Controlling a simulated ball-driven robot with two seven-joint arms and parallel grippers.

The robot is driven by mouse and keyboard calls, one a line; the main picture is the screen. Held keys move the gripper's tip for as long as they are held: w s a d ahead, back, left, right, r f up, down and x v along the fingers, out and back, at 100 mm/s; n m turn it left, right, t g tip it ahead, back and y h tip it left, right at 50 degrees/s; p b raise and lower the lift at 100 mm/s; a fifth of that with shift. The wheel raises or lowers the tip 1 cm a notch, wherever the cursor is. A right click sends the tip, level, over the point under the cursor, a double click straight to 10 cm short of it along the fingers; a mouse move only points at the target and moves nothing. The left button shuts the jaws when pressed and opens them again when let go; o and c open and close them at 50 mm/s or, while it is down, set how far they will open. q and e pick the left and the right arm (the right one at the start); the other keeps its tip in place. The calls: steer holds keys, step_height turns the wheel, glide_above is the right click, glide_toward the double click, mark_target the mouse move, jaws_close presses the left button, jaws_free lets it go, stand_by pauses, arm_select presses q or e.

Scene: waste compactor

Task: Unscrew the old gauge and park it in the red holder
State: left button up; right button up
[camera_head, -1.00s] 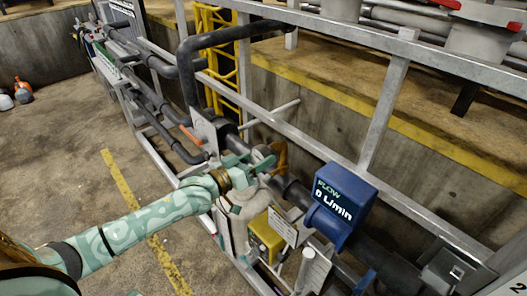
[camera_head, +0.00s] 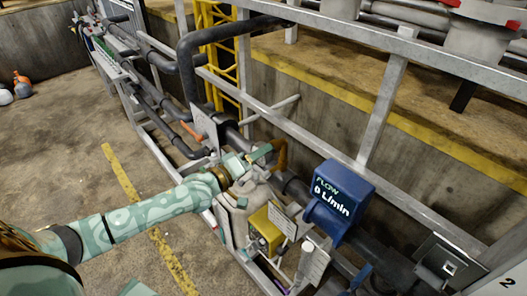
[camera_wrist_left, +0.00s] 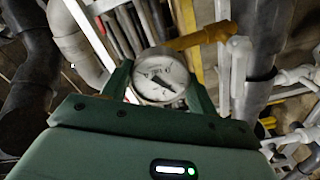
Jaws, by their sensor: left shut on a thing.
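The gauge (camera_wrist_left: 158,78) is round with a white dial and a dark needle; it shows in the left wrist view between the two green fingers. My left gripper (camera_head: 258,156) is shut on it, at the pipework in the middle of the head view. The gripper also shows in the left wrist view (camera_wrist_left: 160,82). In the head view the gripper mostly hides the gauge, and I cannot tell whether its thread is still engaged. I cannot make out the red holder. My right gripper is not in view.
A blue flow meter (camera_head: 338,203) reading 0 L/min sits right of the gripper. A yellow box (camera_head: 265,231) is below it. An orange-brown bent bar (camera_head: 281,155) is close beside the fingers. Grey frame rails (camera_head: 385,105) run behind. Open floor (camera_head: 70,165) lies to the left.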

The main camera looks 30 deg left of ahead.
arm_select(q)
steer(key=n, duration=0.3)
steer(key=o, duration=1.1)
steer(key=shift+c, duration=0.4)
